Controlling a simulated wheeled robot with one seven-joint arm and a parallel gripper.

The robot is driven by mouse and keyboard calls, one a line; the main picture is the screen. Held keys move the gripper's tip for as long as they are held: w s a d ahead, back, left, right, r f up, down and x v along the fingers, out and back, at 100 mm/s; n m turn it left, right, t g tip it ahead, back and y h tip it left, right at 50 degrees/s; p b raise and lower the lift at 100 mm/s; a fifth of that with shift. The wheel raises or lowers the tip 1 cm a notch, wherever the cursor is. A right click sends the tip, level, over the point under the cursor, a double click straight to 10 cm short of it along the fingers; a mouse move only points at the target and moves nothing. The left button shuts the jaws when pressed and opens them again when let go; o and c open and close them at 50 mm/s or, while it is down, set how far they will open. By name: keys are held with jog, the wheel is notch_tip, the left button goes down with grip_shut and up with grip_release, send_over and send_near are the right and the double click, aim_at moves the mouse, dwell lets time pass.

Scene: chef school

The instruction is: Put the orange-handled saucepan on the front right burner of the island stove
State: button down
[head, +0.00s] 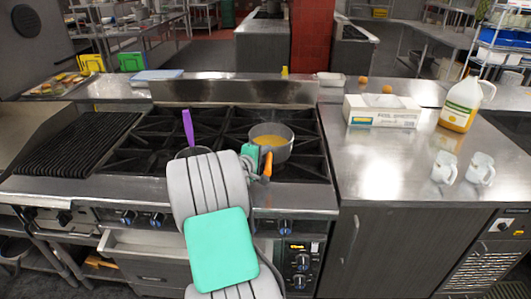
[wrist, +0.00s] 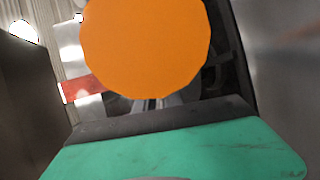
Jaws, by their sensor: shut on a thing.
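The orange-handled saucepan (head: 283,152) is grey with yellow contents. It is upright over the right side of the island stove (head: 310,165), around the front right burner. I cannot tell whether its base touches the grate. Its orange handle (head: 267,168) points toward me. My gripper (head: 262,160) is shut on this handle, and my arm hides part of it. In the wrist view the round orange handle end (wrist: 147,45) fills the upper middle and hides the fingertips and the pan.
A purple-handled pan (head: 188,128) stands on the left burners, partly behind my arm. A ribbed grill (head: 70,143) is further left. The right counter (head: 385,160) holds a white box (head: 382,111), a yellow jug (head: 461,103) and two white mugs (head: 444,167).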

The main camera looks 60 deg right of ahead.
jog(key=c, duration=1.8)
grip_release()
jog(key=shift+f, duration=0.25)
jog(key=o, duration=0.4)
